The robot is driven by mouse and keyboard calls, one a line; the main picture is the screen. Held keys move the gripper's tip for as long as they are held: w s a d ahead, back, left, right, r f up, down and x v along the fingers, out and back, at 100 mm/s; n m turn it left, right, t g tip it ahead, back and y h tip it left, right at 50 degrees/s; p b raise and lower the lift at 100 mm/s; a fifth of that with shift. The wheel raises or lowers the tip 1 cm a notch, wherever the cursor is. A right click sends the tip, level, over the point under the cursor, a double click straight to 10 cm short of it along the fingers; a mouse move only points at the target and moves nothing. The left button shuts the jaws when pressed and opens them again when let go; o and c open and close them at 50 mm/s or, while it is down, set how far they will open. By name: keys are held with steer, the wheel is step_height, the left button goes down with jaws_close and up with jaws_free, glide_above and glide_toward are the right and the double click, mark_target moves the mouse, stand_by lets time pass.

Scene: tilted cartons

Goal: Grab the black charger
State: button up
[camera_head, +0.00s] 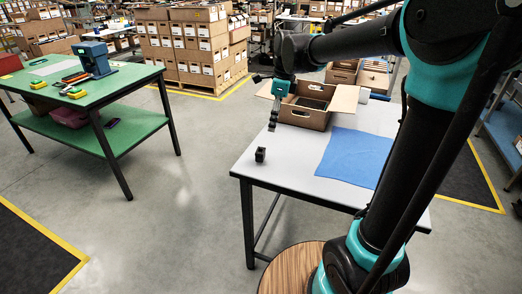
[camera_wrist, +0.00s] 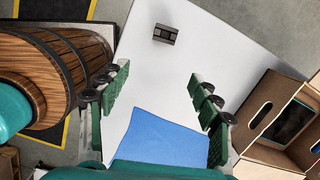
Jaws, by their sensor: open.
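The black charger (camera_head: 260,155) is a small dark block near the left front edge of the white table (camera_head: 222,168). In the wrist view the charger (camera_wrist: 165,34) lies near the top centre, past the fingertips, with clear table around it. My gripper (camera_head: 266,103) is above the table's far left part, in front of the open carton, apart from the charger. In the wrist view my gripper (camera_wrist: 160,95) has its green-padded fingers spread wide, with nothing between them but table and cloth.
An open brown carton (camera_head: 304,117) with a dark item inside stands at the table's back. A blue cloth (camera_head: 354,158) lies to the right of the charger. A green workbench (camera_head: 130,82) with tools is at left, across open floor.

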glide_toward(261, 153)
steer(key=shift+m, duration=0.4)
steer(key=f, duration=0.2)
steer(key=w+f, duration=0.1)
steer(key=f, duration=0.1)
steer(key=w+f, duration=0.1)
steer(key=f, duration=0.1)
steer(key=shift+f, duration=0.2)
steer(key=shift+w+a+f, duration=0.1)
steer(key=shift+a+f, duration=0.2)
steer(key=shift+f, duration=0.55)
steer(key=shift+a+f, duration=0.3)
steer(key=shift+f, duration=0.5)
steer(key=shift+w+a+f, duration=0.1)
steer(key=shift+a+f, duration=0.25)
steer(key=shift+f, duration=0.5)
steer(key=c, duration=1.3)
